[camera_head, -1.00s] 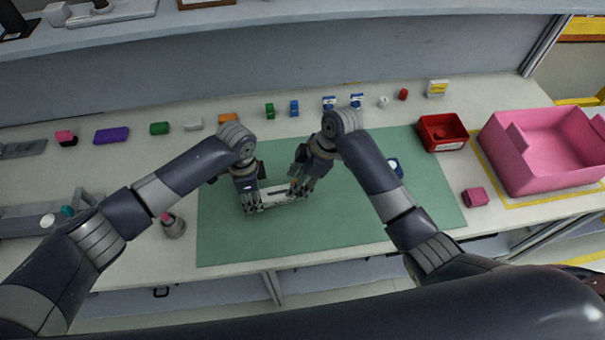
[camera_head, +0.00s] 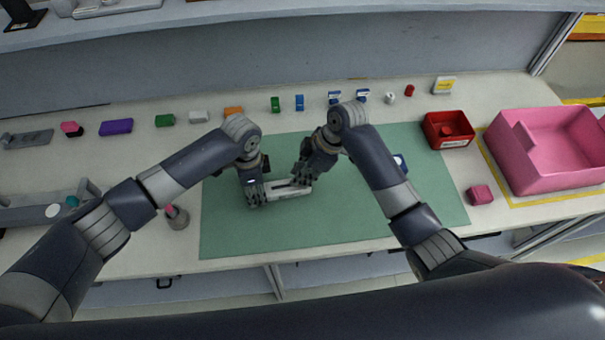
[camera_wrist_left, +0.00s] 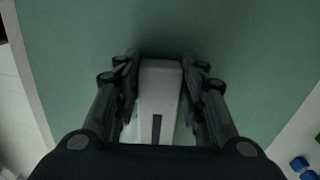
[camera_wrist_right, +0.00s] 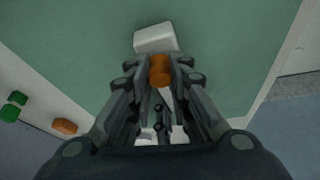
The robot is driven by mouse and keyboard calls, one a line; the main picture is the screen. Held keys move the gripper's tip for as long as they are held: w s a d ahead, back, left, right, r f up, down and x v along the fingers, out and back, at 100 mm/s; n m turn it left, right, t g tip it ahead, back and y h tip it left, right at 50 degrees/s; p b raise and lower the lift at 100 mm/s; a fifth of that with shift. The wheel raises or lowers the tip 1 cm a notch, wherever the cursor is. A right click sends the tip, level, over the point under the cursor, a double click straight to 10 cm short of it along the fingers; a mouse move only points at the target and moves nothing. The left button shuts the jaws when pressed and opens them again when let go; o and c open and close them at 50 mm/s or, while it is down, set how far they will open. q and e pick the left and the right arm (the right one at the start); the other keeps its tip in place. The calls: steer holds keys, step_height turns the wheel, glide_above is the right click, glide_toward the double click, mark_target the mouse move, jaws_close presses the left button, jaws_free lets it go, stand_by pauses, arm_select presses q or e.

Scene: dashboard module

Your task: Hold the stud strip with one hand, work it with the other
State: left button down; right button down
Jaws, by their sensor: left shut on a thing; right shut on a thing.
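The pale grey stud strip (camera_head: 290,192) lies over the green mat, left of its middle. My left gripper (camera_head: 257,197) is shut on the strip's left end; in the left wrist view the strip (camera_wrist_left: 160,85) sits between the fingers, with a dark slot along it. My right gripper (camera_head: 302,180) is above the strip toward its right end. In the right wrist view it is shut on a small orange ribbed piece (camera_wrist_right: 159,70), with a pale end of the strip (camera_wrist_right: 156,38) beyond. Whether the orange piece touches the strip is hidden.
The green mat (camera_head: 370,215) is mostly bare around the arms. A red bin (camera_head: 446,130) and a pink crate (camera_head: 540,160) stand at right, with a pink block (camera_head: 479,195) near them. Several small coloured blocks line the back. A grey cup-like holder (camera_head: 178,217) stands left.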

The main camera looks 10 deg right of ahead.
steer(key=shift+r, duration=2.9)
arm_select(q)
steer(key=c, duration=0.9)
jaws_free()
steer(key=shift+c, duration=0.2)
steer(key=shift+r, duration=0.1)
step_height(320, 180, up, 12)
steer(key=shift+s+f, duration=0.1)
steer(key=shift+f, duration=0.15)
arm_select(e)
steer(key=shift+s+f, duration=0.1)
steer(key=shift+f, duration=0.05)
